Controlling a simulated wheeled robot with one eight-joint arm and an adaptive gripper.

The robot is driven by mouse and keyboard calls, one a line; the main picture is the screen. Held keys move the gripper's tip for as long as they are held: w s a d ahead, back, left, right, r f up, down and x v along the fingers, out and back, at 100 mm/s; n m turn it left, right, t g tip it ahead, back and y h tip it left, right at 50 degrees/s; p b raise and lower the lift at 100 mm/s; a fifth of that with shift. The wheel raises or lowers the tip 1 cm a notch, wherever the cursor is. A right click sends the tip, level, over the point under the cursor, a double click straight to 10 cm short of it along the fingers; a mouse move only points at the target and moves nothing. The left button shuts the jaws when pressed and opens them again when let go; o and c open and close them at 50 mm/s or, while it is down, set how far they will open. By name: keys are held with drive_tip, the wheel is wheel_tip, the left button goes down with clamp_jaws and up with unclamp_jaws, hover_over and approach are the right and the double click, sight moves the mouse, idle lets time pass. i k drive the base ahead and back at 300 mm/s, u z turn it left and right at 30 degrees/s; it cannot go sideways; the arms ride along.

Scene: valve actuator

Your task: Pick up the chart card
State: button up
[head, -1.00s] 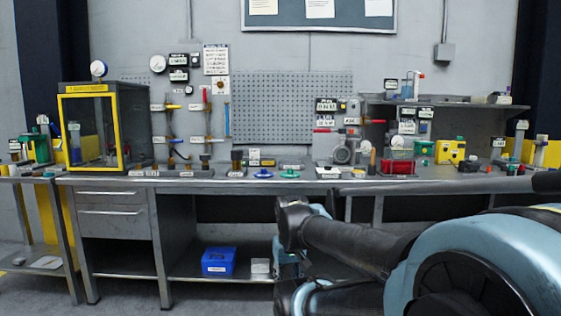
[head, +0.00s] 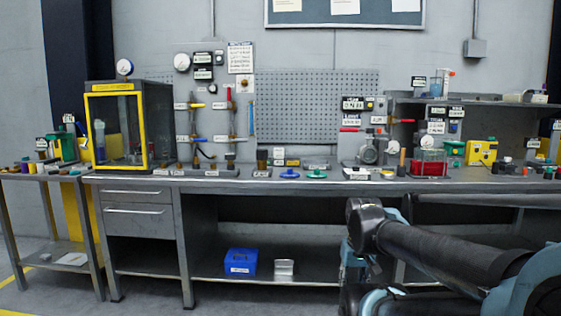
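A white chart card (head: 240,57) with rows of small dark print hangs upright on the back panel, above the left half of the workbench. Its print is too small to read. My arm reaches in from the lower right, well away from both. My gripper's fingers do not show, so its state is hidden.
The long grey workbench (head: 230,186) carries a yellow-framed case (head: 118,130), valves and small parts. A blue box (head: 241,262) sits on its lower shelf. A side table (head: 30,178) stands at the left. Floor between bench and side table looks clear.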

sight(278, 153)
drive_tip(key=i, duration=1)
